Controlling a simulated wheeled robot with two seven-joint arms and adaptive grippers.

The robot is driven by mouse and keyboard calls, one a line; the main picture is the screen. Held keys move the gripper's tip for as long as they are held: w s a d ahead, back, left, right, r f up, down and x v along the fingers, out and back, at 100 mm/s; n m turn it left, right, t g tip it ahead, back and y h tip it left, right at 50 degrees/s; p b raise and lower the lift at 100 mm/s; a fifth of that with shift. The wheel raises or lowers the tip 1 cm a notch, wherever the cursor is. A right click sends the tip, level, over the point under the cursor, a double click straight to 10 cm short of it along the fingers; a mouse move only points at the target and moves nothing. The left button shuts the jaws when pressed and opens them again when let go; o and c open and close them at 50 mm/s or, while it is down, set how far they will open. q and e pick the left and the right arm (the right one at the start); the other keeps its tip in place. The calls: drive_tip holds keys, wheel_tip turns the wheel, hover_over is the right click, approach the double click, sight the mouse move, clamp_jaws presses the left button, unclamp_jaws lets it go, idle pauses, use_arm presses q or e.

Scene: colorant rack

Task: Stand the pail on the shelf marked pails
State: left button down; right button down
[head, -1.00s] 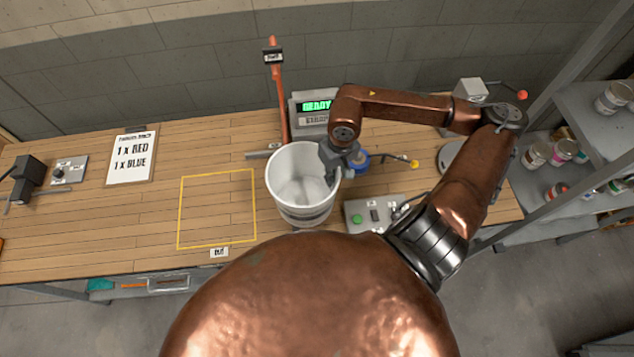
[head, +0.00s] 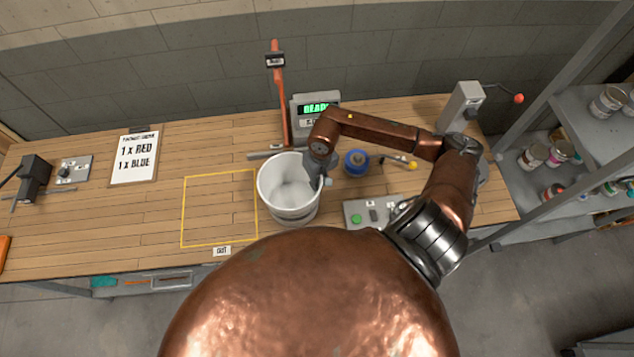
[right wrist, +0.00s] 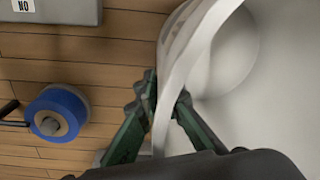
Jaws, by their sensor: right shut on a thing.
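A white pail (head: 290,207), open at the top and empty inside, is over the wooden workbench just right of a yellow outlined square. My right gripper (head: 318,180) is shut on the right side of its rim. In the right wrist view the green fingers (right wrist: 165,110) pinch the pail's wall (right wrist: 205,70), one on each side. The pail looks upright; I cannot tell whether its base touches the bench. My left gripper is not in view. The shelving at the right (head: 520,185) holds several cans; no mark for pails is readable.
A yellow square (head: 183,215) with an "OUT" label lies left of the pail. Around the pail are a red-orange post (head: 279,95), a "READY" display (head: 317,108), a blue roll (head: 356,160) and a button box (head: 367,213). An order sheet (head: 134,158) lies at the left.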

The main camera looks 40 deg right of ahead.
drive_tip(key=shift+f, duration=0.1)
drive_tip(key=c, duration=2.1)
unclamp_jaws()
